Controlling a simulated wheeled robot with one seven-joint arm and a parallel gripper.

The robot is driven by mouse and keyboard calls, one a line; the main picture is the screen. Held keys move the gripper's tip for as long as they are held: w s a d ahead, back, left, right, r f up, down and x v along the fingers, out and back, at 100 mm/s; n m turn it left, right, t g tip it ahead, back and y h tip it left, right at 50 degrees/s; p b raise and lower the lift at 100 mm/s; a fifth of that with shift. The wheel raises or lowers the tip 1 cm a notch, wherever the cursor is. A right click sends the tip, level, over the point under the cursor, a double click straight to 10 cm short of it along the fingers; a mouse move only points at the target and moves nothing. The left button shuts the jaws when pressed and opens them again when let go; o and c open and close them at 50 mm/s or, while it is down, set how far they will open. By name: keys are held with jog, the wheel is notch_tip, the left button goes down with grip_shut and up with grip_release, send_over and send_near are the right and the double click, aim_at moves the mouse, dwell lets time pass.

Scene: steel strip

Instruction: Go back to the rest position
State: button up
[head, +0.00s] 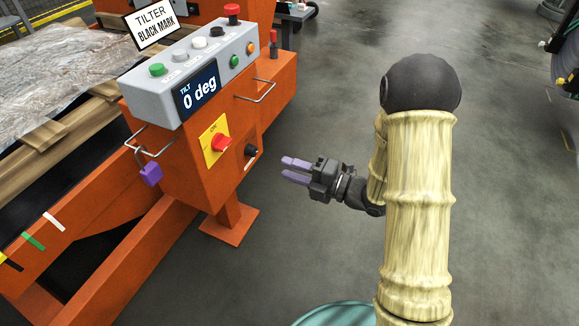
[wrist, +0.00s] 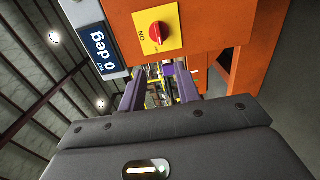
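My gripper (head: 286,169), dark grey with purple fingers, is held in the air in front of the orange tilter control box (head: 185,165). Its fingers point left toward the box and are apart from it. In the wrist view the two purple fingers (wrist: 157,85) stand apart with nothing between them. The red switch (head: 221,142) on a yellow plate is left of and above the gripper in the head view. It also shows in the wrist view (wrist: 157,33), turned sideways.
A grey panel (head: 165,92) carries several buttons and a display reading 0 deg. Wire handles (head: 257,92) stick out from the box. A purple padlock (head: 150,174) hangs at the left handle. A plastic-wrapped load (head: 60,75) lies at left. The grey floor (head: 500,190) at right is clear.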

jog(key=w+d+r+m+t+h+p, duration=0.1)
jog(key=w+d+r+m+h+p, duration=0.15)
jog(key=d+m+h, duration=0.45)
jog(key=w+d+r+m+t+h+p, duration=0.1)
jog(key=d+r+m+t+h+p, duration=0.1)
jog(key=d+m+h+p, duration=0.5)
jog(key=s+d+r+m+g+h+p, duration=0.1)
jog(key=s+d+r+m+g, duration=0.15)
jog(key=s+m, duration=0.6)
jog(key=s+d+r+m+g+h+p, duration=0.1)
jog(key=s+r+m+g+h, duration=0.2)
jog(key=s+m, duration=0.5)
notch_tip(320, 180, up, 38)
jog(key=m+g+y+p, duration=0.1)
jog(key=p, duration=3.7)
jog(key=shift+a+g, duration=0.35)
jog(key=shift+w, duration=0.1)
